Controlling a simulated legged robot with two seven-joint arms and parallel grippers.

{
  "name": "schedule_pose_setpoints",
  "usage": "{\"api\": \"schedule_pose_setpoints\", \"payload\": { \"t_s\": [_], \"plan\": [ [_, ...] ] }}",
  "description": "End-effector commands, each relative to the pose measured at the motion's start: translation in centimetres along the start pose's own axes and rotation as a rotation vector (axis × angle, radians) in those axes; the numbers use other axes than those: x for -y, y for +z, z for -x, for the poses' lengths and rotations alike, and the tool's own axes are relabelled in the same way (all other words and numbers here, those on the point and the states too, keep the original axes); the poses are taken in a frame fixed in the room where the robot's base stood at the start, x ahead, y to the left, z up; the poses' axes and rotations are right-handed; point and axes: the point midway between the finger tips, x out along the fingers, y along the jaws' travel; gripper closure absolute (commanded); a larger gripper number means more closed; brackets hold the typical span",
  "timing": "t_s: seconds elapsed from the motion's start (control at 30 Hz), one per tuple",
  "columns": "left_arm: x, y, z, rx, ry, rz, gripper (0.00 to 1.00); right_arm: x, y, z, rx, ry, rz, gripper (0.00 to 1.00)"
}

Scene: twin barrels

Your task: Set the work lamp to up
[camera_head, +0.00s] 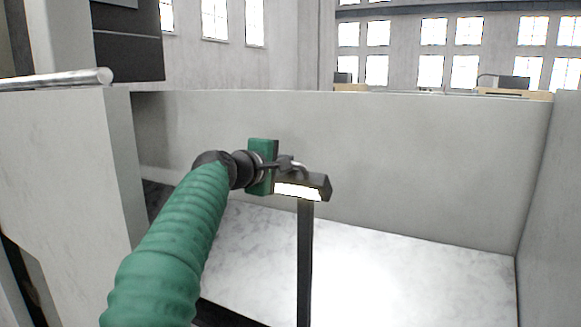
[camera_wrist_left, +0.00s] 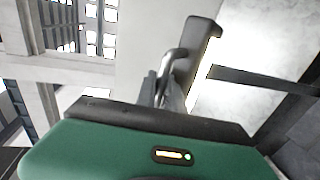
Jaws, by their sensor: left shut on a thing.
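The work lamp (camera_head: 317,187) stands in the middle of the head view, a dark head on an upright dark post. Its lit strip faces down over the pale surface. A small metal loop handle rises from the lamp head. My left gripper (camera_head: 291,165) reaches in from the left and is shut on this handle. In the left wrist view the lamp head (camera_wrist_left: 203,38) and its bright strip lie beyond the jaws, and my left gripper (camera_wrist_left: 164,90) is at the metal loop (camera_wrist_left: 172,65). The exact finger contact is partly hidden. My right gripper is not in view.
A pale wall panel (camera_head: 400,150) stands behind the lamp, with a side wall (camera_head: 550,190) at the right. A white block (camera_head: 60,160) with a metal rod (camera_head: 60,79) on top stands at the left. The pale surface (camera_head: 420,285) right of the post is clear.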

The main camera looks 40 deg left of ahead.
Motion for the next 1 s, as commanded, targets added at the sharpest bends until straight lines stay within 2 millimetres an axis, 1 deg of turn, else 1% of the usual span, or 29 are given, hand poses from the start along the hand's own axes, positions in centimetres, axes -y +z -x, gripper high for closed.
{"api": "schedule_pose_setpoints", "payload": {
  "t_s": [0.03,0.53,0.57,0.7,1.0],
  "plan": [
    [-0.28,-0.38,0.10,-0.009,0.003,-0.001,1.00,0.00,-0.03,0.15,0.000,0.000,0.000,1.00],
    [-0.55,-0.31,0.01,-0.009,0.007,-0.001,1.00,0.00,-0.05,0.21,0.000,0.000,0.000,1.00],
    [-0.56,-0.31,0.01,-0.009,0.007,-0.001,0.84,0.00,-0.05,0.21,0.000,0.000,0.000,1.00],
    [-0.50,-0.20,0.00,-0.007,0.005,-0.001,0.66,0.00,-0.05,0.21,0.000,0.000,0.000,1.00],
    [-0.24,-0.05,-0.14,-0.004,0.000,-0.001,0.66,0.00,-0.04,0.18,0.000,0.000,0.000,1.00]
  ]
}}
